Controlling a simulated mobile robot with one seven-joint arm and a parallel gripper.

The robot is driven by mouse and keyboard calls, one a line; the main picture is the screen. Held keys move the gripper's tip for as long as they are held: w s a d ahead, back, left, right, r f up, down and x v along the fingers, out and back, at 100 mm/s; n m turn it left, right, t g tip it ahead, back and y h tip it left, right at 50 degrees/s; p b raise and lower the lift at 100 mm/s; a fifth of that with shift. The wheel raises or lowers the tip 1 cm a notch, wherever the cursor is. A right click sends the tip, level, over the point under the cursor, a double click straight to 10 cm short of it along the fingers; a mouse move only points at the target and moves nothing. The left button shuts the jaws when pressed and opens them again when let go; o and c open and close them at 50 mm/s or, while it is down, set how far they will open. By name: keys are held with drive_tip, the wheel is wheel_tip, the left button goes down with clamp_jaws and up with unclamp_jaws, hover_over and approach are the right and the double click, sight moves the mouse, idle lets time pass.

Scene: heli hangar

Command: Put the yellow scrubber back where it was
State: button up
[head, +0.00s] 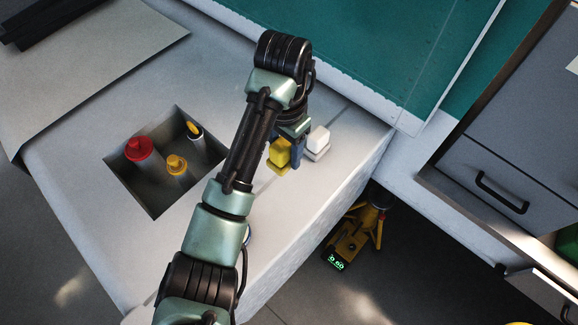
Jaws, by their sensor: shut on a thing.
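The yellow scrubber (280,151) is a small yellow block near the right part of the pale worktop. My gripper (284,148) is over it, with blue fingers on either side, and is shut on it. A flat yellow patch (280,169) shows just below the block; I cannot tell whether it is part of the scrubber or a mark on the worktop. My arm crosses in front and hides part of the worktop. I cannot tell whether the scrubber touches the surface.
A white block (318,139) stands close right of the gripper. A sunken recess (150,200) at left holds a red-topped cylinder (139,148) and two yellow-topped items (176,164). A teal panel (390,45) rises behind. A yellow device (348,245) stands below the worktop's right edge.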

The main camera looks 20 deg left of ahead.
sight(285, 182)
drive_tip(key=f+b, duration=0.2)
drive_tip(key=f, duration=0.2)
drive_tip(key=shift+s, duration=0.2)
drive_tip(key=shift+s+f+p, duration=0.1)
drive_tip(key=shift+f+p, duration=0.35)
drive_tip(key=shift+p, duration=0.05)
drive_tip(key=shift+f+p, duration=0.6)
drive_tip(key=shift+f, duration=1.35)
drive_tip(key=o, duration=1.2)
